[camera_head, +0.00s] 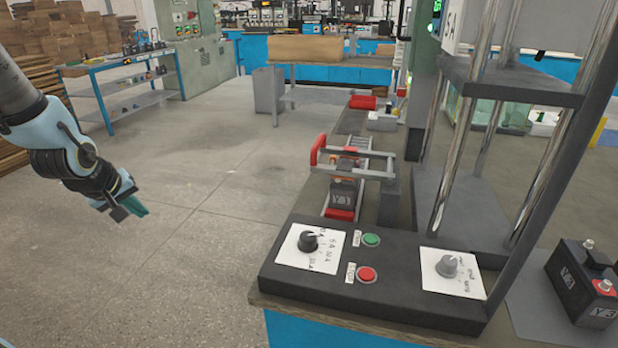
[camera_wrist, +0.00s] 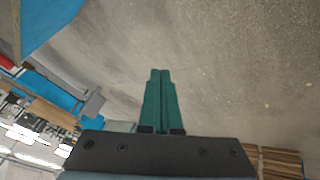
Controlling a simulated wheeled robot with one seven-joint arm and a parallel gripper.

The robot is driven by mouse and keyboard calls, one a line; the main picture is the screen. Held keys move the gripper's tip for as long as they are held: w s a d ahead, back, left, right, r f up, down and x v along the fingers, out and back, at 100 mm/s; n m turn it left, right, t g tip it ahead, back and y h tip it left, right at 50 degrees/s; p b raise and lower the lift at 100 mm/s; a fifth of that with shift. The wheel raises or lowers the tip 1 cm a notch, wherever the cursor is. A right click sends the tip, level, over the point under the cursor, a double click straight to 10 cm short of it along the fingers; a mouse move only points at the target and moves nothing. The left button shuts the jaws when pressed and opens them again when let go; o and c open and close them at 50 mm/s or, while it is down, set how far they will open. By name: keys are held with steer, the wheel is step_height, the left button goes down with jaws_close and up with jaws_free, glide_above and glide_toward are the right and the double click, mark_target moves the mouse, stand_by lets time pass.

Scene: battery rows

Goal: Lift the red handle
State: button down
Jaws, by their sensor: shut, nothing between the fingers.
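The red handle (camera_head: 318,151) is a rounded red grip on the left end of a grey metal frame (camera_head: 362,172), on the bench in the middle of the head view. It stands above a dark battery labelled Y3 (camera_head: 344,193) with a red part (camera_head: 340,214) at its front. My gripper (camera_head: 138,208) hangs over open floor at the left, well away from the handle and touching nothing. Its green fingers are together and empty, as the wrist view also shows (camera_wrist: 160,73). I cannot make out the handle in the wrist view.
A control panel (camera_head: 330,296) with dials, a green button (camera_head: 371,240) and a red button (camera_head: 367,274) fills the bench front. Metal columns (camera_head: 545,190) rise at right. Another battery (camera_head: 582,285) stands far right. The floor (camera_head: 210,200) between gripper and bench is clear.

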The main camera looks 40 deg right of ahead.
steer(key=s+d+f+n+g+h+b, duration=0.1)
steer(key=d+f+h+b, duration=0.35)
steer(key=d, duration=0.65)
steer(key=s+d+f+n+h+b, duration=0.1)
steer(key=d+f+h+b, duration=0.25)
steer(key=d+f, duration=0.45)
steer(key=s+d+r+n+g+h+b, duration=0.1)
steer(key=s+d+r+n+h+b, duration=0.2)
steer(key=d+h, duration=0.3)
steer(key=s+d+r+n+g+h+b, duration=0.1)
steer(key=s+d+r+n+h+b, duration=0.2)
steer(key=s+d+n+h+b, duration=0.2)
steer(key=shift+d+r+n+h, duration=0.25)
steer(key=shift+d+n+h, duration=0.35)
steer(key=shift+h, duration=0.4)
steer(key=s+a+r+p+x, duration=0.1)
steer(key=s+x, duration=0.1)
steer(key=x, duration=1.1)
steer(key=shift+r, duration=0.2)
